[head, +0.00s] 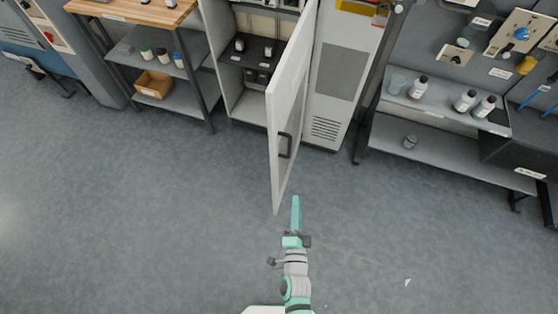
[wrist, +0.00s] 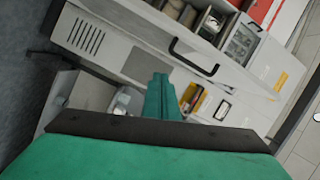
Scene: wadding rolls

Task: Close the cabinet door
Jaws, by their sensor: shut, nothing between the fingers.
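The cabinet (head: 245,105) stands at the back with its left bay open and shelves showing. Its white door (head: 290,100) is swung wide open, sticking out towards me from the bay's right side. The door's black handle (head: 285,145) is on the face turned to the right. My teal gripper (head: 296,200) is shut and empty, just right of the door's near free end in the head view; whether it touches the door cannot be told. In the wrist view my gripper's fingers (wrist: 159,82) are together, with a black handle (wrist: 194,58) on a pale panel beyond them.
A shelf unit (head: 180,97) with a small box (head: 154,84) stands left of the cabinet. A grey shelf rack (head: 440,115) with several bottles stands to the right. The grey floor (head: 160,220) around the door is clear on both sides.

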